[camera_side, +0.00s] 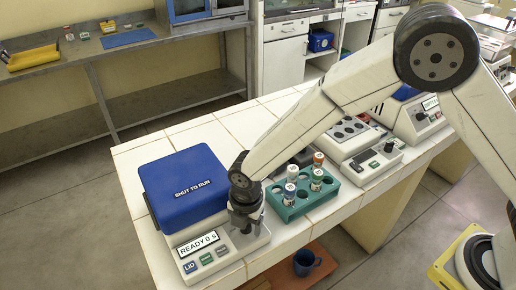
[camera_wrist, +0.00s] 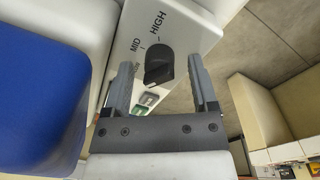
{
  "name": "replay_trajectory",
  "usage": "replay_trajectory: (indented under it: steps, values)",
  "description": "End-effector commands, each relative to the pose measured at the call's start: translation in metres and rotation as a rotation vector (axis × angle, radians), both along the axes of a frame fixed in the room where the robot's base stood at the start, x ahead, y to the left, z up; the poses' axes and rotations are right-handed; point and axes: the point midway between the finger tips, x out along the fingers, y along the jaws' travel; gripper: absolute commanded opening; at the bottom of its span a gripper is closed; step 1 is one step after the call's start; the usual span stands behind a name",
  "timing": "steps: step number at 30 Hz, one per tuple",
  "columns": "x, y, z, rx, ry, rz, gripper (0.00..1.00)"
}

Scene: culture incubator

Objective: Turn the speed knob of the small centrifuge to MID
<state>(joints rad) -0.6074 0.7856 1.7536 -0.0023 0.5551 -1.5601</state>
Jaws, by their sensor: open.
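The small centrifuge (camera_side: 218,255) stands on the white tiled bench with its blue lid (camera_side: 185,185) down; the lid reads "SHUT TO RUN" and the display (camera_side: 198,243) "READY 0 S". In the wrist view, the black speed knob (camera_wrist: 158,68) sits on the white panel, with MID (camera_wrist: 137,45) and HIGH (camera_wrist: 158,22) printed around it. Another label is partly hidden by the left finger. Where the knob points is hard to tell. My gripper (camera_wrist: 160,66) is open, its fingers on either side of the knob with gaps showing. In the side view, my gripper (camera_side: 243,215) hides the knob.
A green rack (camera_side: 290,212) with several capped tubes stands right of the centrifuge, close to my arm. Beyond it are a white device (camera_side: 376,165) with knobs and another with a display (camera_side: 420,122). A blue mug (camera_side: 305,262) is below the bench edge.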

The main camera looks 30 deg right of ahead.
Motion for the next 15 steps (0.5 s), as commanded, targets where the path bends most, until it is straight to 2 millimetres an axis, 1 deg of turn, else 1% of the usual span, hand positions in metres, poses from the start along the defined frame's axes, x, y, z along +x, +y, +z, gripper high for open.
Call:
replay_trajectory:
  steps: [8,9,11,12,14,15]
  values:
    - [0.0002,0.0001,-0.0008,0.001,-0.001,0.0,0.75]
    - [0.0002,0.0001,-0.0008,0.001,-0.001,0.0,0.62]
    - [0.0002,0.0001,-0.0008,0.001,-0.001,0.0,0.43]
    - [0.0001,0.0001,-0.0007,0.0,0.0,0.0,0.3]
    - [0.0001,0.0001,-0.0007,0.0,0.0,0.0,0.11]
    - [0.0,0.0,-0.0007,0.0,0.0,0.0,0.0]
